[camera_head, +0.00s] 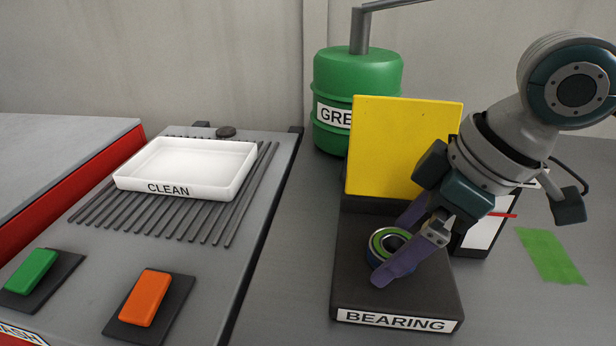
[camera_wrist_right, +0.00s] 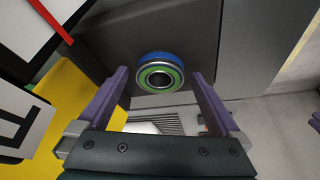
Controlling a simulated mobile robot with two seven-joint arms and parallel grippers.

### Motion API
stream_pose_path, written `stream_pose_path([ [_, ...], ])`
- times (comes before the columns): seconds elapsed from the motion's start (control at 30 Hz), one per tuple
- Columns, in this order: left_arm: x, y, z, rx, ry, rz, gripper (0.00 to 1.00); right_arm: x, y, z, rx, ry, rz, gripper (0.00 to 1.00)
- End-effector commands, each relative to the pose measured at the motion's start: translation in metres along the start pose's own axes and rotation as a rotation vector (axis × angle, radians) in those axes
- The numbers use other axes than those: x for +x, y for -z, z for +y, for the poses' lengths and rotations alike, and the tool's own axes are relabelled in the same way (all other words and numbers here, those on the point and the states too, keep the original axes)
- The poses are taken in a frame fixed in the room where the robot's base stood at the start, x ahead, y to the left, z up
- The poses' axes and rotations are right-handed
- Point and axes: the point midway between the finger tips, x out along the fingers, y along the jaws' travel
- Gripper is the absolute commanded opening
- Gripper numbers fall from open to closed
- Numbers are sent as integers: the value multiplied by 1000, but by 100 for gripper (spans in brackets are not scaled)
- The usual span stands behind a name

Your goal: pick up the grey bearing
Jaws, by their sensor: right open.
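The bearing (camera_head: 388,244) stands on the black block labelled BEARING (camera_head: 352,292). It has a green face ring, a dark bore and a blue outer side rather than plain grey. It also shows in the right wrist view (camera_wrist_right: 160,78), near the top centre between the fingertips. My right gripper (camera_head: 390,254) is open, with its purple fingers on either side of the bearing. In the head view the near finger covers part of the bearing's right side. Whether the fingers touch it cannot be told.
A yellow panel (camera_head: 400,147) rises behind the block, with a green drum (camera_head: 357,75) farther back. A white tray labelled CLEAN (camera_head: 187,167) sits on a slatted rack at left. Green (camera_head: 30,272) and orange (camera_head: 145,298) buttons are in front. A green patch (camera_head: 548,256) marks the table's right.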

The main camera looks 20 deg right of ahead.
Motion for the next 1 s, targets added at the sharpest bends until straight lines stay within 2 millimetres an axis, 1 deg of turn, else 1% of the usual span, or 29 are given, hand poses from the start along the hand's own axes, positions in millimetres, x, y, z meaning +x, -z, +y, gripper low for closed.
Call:
stream_pose_path([
  [0.07, 0, 0, -1, 3, 2, -1, 50, 0, 0, 0, 0, 0, 0, 100],
  [0.9, 0, 0, -1, 2, 3, -1, 50, -1, 0, 0, 0, 0, 0, 6],
  [0.97, 0, 0, 0, 0, 1, -1, 50, -1, 0, 0, 0, 0, 0, 0],
  [1.0, 0, 0, 0, -1, 0, -1, 50, -1, 0, 0, 0, 0, 0, 0],
])
